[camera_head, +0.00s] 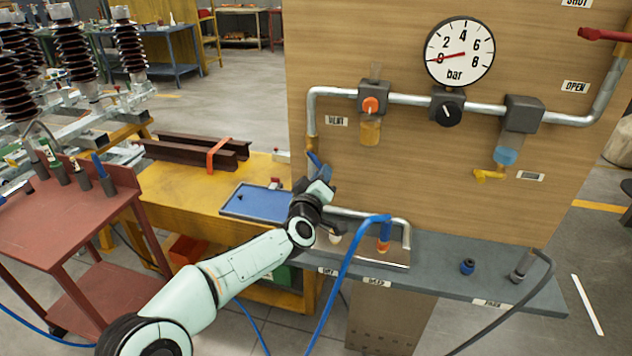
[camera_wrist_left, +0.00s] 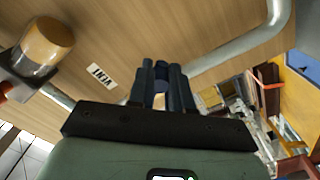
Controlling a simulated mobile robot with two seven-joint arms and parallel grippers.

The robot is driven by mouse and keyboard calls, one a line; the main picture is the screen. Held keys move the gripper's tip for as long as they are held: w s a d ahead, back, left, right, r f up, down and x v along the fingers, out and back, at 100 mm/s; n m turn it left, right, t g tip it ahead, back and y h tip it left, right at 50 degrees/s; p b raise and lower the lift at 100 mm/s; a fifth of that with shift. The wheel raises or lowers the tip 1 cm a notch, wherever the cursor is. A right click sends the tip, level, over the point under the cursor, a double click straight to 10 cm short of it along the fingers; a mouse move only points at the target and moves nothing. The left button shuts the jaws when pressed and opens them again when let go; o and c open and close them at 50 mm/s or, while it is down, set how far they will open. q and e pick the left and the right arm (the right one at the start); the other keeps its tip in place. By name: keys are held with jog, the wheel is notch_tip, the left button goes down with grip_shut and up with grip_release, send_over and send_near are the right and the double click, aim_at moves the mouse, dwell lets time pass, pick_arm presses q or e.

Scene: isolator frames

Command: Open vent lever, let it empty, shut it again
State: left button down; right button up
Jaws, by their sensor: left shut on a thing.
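The vent lever (camera_head: 313,158) is a small blue handle below the pipe end at the left edge of the wooden panel, near the VENT label (camera_head: 336,122). My left gripper (camera_head: 319,172) is at this lever and shut on it. In the left wrist view its two dark fingers (camera_wrist_left: 162,88) close around a dark blue piece (camera_wrist_left: 161,71). The fingers hide much of the lever, so I cannot tell its exact angle. The gauge (camera_head: 459,54) has its red needle at about 0 bar. My right gripper is not in view.
A red lever (camera_head: 605,35) lies roughly level at the panel's upper right, between SHUT and OPEN labels. An orange-knobbed filter (camera_head: 370,104) hangs right of the vent. Below, a grey shelf (camera_head: 440,268) carries hose fittings; a blue hose (camera_head: 345,275) loops beside my left arm.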

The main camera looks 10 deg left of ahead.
pick_arm(q)
jog(key=n, duration=0.3)
jog(key=shift+d+r, duration=0.3)
jog(key=shift+r, duration=0.1)
jog(key=r+n, duration=0.1)
jog(key=n, duration=0.1)
jog(key=d+r+n, duration=0.1)
jog(key=n, duration=0.2)
jog(key=r+n, duration=0.1)
jog(key=n, duration=0.2)
jog(key=shift+d+r, duration=0.35)
jog(key=shift+r, duration=0.05)
jog(key=shift+r, duration=0.1)
jog(key=c, duration=1.1)
grip_release()
jog(key=shift+o, duration=0.2)
jog(key=shift+r, duration=0.15)
